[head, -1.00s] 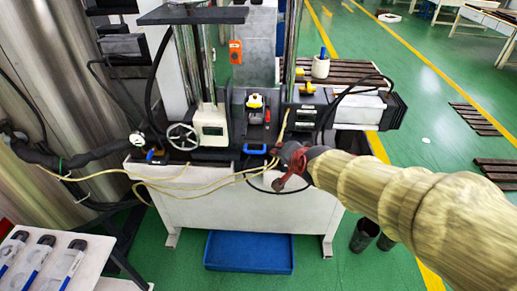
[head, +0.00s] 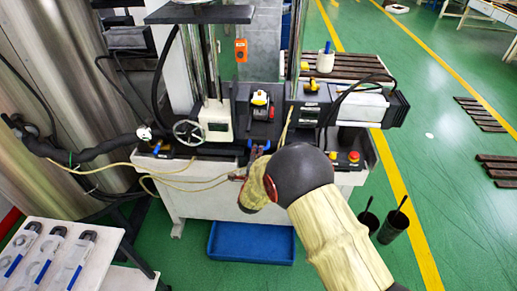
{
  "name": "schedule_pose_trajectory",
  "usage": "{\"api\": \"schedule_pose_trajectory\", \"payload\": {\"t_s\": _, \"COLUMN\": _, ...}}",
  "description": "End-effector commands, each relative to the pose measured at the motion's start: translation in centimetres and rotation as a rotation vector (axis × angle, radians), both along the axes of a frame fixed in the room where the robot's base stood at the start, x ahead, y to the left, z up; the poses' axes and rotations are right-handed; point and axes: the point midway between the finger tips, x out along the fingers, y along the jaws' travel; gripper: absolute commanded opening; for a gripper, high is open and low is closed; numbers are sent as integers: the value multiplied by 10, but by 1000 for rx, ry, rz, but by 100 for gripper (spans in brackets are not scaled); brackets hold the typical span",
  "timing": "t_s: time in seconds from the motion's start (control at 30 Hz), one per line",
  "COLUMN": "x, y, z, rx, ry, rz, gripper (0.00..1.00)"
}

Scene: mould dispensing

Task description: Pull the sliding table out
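The sliding table (head: 262,129) is a dark plate in the middle of the machine, between the posts. A small yellow and white part (head: 261,99) sits at its back. Its blue handle (head: 250,144) shows at the front edge, partly covered by my gripper. My gripper (head: 258,149) is at the handle, small and dark, with my arm in its tan cover reaching in from the lower right. I cannot tell whether the fingers are around the handle, touching it or just in front of it. The finger gap is too small to read.
Yellow hoses (head: 185,182) run across the bench front. A red button (head: 353,156) is at the right. A blue tray (head: 252,243) lies on the floor below.

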Motion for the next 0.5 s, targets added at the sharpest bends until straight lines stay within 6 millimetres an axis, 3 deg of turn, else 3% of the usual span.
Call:
{"api": "schedule_pose_trajectory", "payload": {"t_s": 0.2, "x": 33, "y": -1, "z": -8, "rx": -1, "ry": -1, "rz": 0, "gripper": 28}}
{"api": "schedule_pose_trajectory", "payload": {"t_s": 0.5, "x": 51, "y": -2, "z": -11, "rx": -1, "ry": 1, "rz": 1, "gripper": 28}}
